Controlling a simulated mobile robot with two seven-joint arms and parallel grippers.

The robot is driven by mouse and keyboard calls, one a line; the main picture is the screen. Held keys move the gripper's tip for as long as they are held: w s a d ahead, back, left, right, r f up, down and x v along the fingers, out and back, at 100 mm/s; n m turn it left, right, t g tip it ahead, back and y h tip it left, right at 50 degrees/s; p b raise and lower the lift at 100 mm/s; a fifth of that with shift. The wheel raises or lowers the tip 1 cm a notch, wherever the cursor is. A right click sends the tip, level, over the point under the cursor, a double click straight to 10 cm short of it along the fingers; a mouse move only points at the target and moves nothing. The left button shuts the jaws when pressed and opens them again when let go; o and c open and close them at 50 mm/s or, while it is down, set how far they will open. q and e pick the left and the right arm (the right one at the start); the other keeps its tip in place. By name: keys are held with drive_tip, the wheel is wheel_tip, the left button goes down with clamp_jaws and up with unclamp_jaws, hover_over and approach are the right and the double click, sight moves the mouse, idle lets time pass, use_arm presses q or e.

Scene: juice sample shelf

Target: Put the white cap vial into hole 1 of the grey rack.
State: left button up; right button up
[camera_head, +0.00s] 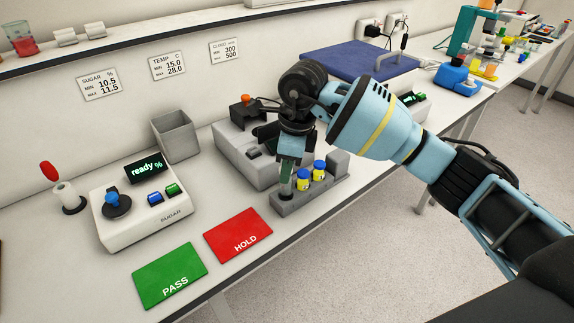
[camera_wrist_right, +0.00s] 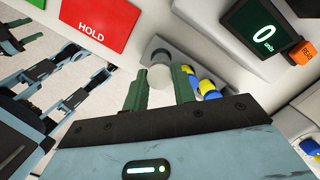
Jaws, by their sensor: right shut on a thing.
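The white cap vial (camera_wrist_right: 158,76) shows as a round white cap between the green fingers in the right wrist view; its body is hidden. My right gripper (camera_head: 287,184) is shut on it, pointing down over the left end of the grey rack (camera_head: 322,194). The gripper also shows in the right wrist view (camera_wrist_right: 159,88). I cannot tell whether the vial's lower end is inside a hole. Two yellow vials with blue caps (camera_head: 304,180) (camera_head: 319,171) stand in the rack just right of the fingers.
A grey instrument (camera_head: 236,151) stands close behind the rack. The red HOLD mat (camera_head: 238,235) and green PASS mat (camera_head: 169,274) lie to the left. The sugar meter (camera_head: 144,216) and a grey bin (camera_head: 176,138) stand farther left.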

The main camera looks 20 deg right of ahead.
use_arm(q)
drive_tip(key=shift+s+f+b, duration=0.3)
drive_tip(key=shift+s+f, duration=0.05)
drive_tip(key=shift+f, duration=0.15)
use_arm(e)
drive_tip(key=shift+f, duration=1.25)
use_arm(q)
drive_tip(key=shift+w+r, duration=0.1)
drive_tip(key=shift+r, duration=0.05)
use_arm(e)
drive_tip(key=shift+r, duration=0.1)
use_arm(q)
drive_tip(key=shift+s+f, duration=0.2)
drive_tip(key=shift+f, duration=0.05)
use_arm(e)
drive_tip(key=shift+f, duration=0.7)
drive_tip(key=o, duration=1.1)
drive_tip(key=shift+c, duration=0.2)
drive_tip(key=shift+s+d+r, duration=0.1)
drive_tip(key=shift+d+r, duration=0.05)
drive_tip(key=shift+r, duration=1.15)
drive_tip(key=shift+s+d+r, duration=0.1)
drive_tip(key=shift+d+r, duration=0.1)
drive_tip(key=shift+r, duration=1.1)
drive_tip(key=shift+s+d+r, duration=0.1)
drive_tip(key=shift+d+r, duration=0.05)
drive_tip(key=shift+r, duration=1.15)
